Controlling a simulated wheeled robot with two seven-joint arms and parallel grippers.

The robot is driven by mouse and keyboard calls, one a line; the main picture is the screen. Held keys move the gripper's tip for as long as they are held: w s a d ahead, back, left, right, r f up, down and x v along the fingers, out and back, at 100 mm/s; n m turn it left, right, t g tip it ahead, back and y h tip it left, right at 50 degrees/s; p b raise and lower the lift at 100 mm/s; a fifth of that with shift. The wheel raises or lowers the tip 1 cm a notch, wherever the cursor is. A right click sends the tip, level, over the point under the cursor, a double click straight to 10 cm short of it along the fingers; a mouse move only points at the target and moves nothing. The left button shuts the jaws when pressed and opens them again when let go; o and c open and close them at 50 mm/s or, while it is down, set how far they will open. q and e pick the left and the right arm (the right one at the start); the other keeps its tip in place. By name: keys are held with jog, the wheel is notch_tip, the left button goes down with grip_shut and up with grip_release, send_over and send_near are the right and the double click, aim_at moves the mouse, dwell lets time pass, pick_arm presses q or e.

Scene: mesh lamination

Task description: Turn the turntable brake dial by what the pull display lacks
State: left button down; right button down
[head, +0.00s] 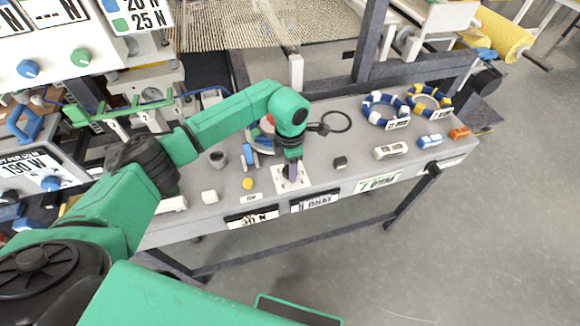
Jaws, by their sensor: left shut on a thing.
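My left gripper (291,169) points down at a white square plate (280,184) on the grey bench. It is shut on a small dial-like knob there, mostly hidden by the fingers; I cannot read its setting. Behind my left arm a round, partly hidden piece (262,137) with blue and red parts may be the turntable. A display panel (45,14) at the top left shows dashes and N. Another panel (38,168) at the left reads 190 N. My right gripper is out of view.
Segmented rings (385,109) lie farther right.

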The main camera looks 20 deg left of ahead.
pick_arm(q)
jog(key=shift+n, duration=0.3)
jog(key=n+b, duration=0.2)
jog(key=n, duration=0.1)
jog(key=shift+n, duration=0.3)
jog(key=n+b, duration=0.1)
jog(key=n, duration=0.3)
jog(key=shift+n+b, duration=0.3)
jog(key=shift+b, duration=0.1)
jog(key=n+b, duration=0.1)
jog(key=n, duration=0.3)
jog(key=shift+w+n, duration=0.1)
jog(key=shift+n, duration=0.2)
jog(key=n, duration=0.4)
jog(key=shift+r+b, duration=0.15)
jog(key=shift+b, duration=0.25)
jog(key=shift+n, duration=0.3)
jog(key=shift+c, duration=1.4)
grip_release()
